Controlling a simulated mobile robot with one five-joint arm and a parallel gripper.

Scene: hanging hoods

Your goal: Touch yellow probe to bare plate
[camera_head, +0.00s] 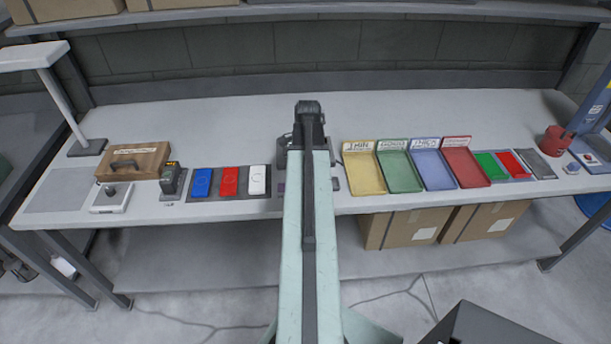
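I cannot make out a yellow probe. Which plate is the bare one is not clear: a flat grey plate (62,190) lies at the bench's left end, and a small dark grey plate (536,164) lies at the right beside a red and a green block. My pale green arm reaches up the middle of the view to a dark end above the bench. The fingers of my gripper cannot be told apart there.
Red, blue and white blocks (229,181) lie left of my arm. Yellow, green, blue and red trays (364,172) stand right of it. A brown case (134,161) and a lamp-like stand (88,147) are at left. Cartons (405,229) sit below. The bench's rear strip is clear.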

